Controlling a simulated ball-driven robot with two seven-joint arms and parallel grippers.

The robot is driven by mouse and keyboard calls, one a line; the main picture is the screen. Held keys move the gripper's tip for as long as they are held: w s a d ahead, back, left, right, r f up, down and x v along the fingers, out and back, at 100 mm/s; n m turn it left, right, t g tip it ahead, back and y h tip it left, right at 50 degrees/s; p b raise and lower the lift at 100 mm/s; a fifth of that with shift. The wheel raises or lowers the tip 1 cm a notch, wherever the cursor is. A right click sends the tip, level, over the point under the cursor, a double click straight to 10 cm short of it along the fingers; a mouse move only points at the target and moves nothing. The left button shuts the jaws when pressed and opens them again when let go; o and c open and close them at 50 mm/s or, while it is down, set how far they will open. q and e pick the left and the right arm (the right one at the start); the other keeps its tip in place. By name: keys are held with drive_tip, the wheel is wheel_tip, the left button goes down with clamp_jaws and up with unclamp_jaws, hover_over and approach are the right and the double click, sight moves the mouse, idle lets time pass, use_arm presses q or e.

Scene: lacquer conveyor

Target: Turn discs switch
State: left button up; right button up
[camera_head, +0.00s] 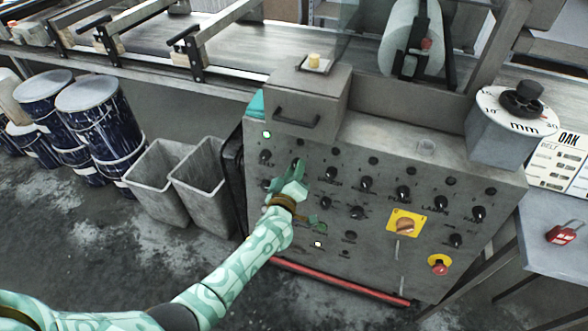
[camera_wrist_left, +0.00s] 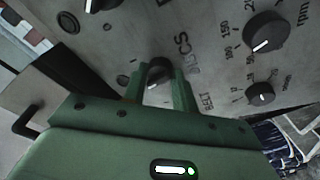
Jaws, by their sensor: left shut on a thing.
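The discs switch (camera_wrist_left: 158,68) is a small dark rotary knob with a white pointer line, on the grey control panel (camera_head: 385,270). The lettering beside it in the left wrist view is partly covered and reads like "DISCS". My left gripper (camera_head: 294,172) reaches the upper left part of the panel. In the left wrist view its two green fingers (camera_wrist_left: 160,84) are shut on the knob, one on each side. In the head view the gripper largely hides this knob. My right gripper is in neither view.
Several similar black knobs (camera_head: 403,193) sit close by on the panel. A yellow-backed switch (camera_head: 405,224) and a red stop button (camera_head: 439,264) are further right. Grey bins (camera_head: 197,190) and blue drums (camera_head: 98,114) stand at left. A red rail (camera_head: 340,284) runs low in front.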

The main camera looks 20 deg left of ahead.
use_arm(q)
drive_tip(key=shift+n+g+y+p, duration=0.3)
drive_tip(key=shift+n+y+p, duration=0.15)
drive_tip(key=shift+n, duration=1.65)
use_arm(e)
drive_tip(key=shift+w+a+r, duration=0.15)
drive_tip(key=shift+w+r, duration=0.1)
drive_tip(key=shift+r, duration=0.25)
use_arm(q)
drive_tip(key=o, duration=1)
drive_tip(key=shift+c, duration=0.2)
drive_tip(key=s+d+r+p, duration=0.1)
drive_tip(key=s+p, duration=0.4)
drive_tip(key=s, duration=1.1)
drive_tip(key=shift+d, duration=0.45)
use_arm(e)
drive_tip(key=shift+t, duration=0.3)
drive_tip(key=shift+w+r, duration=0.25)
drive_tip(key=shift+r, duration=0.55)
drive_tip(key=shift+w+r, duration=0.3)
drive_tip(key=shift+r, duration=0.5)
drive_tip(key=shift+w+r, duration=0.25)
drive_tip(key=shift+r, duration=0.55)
